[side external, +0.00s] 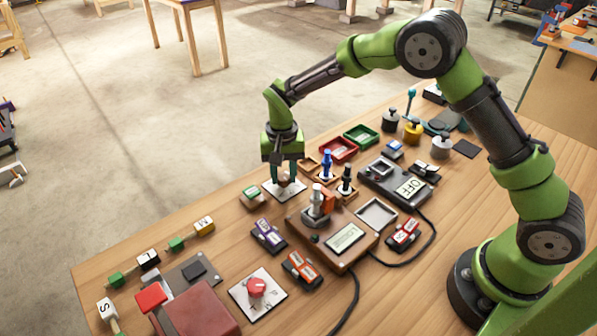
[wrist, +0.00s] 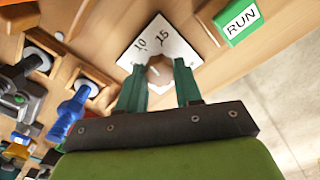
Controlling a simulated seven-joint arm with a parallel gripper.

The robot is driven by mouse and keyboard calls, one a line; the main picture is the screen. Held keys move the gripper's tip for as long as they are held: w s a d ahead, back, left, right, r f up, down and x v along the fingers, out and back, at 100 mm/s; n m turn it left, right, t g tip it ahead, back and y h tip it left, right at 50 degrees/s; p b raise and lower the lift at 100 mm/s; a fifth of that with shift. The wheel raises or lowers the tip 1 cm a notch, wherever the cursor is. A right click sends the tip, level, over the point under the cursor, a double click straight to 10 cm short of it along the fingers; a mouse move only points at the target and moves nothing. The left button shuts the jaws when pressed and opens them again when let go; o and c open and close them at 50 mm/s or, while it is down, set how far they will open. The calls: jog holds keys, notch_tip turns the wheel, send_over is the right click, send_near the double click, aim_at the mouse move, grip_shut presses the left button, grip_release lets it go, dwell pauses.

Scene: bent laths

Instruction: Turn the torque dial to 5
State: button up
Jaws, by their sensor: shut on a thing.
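A white dial plate (wrist: 160,32) with printed numbers 10 and 15 shows in the wrist view. It also lies on the table under my gripper in the side view (side external: 298,191). A brownish faceted knob (wrist: 160,70) stands on this plate. My gripper (wrist: 160,85) points down at it, its two green fingers shut on the knob's sides. In the side view my gripper (side external: 286,178) covers most of the knob. The mark 5 and the knob's pointer cannot be made out. A second dial, a red knob (side external: 257,287) on a white plate (side external: 272,305), sits near the front edge.
A green RUN block (wrist: 240,20) is beside the dial plate. A brown box with a display (side external: 345,237) stands close by. Blue (side external: 326,163) and black (side external: 347,178) upright pieces stand in wooden holders behind. Red (side external: 338,150) and green (side external: 361,136) trays are farther back.

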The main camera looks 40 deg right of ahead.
aim_at(284, 177)
jog(key=n, duration=0.5)
jog(key=shift+r+n, duration=0.1)
jog(key=shift+n, duration=0.2)
jog(key=n, duration=0.5)
jog(key=shift+n, duration=0.3)
jog(key=o, duration=1)
jog(key=shift+o, duration=0.2)
notch_tip(284, 177, up, 17)
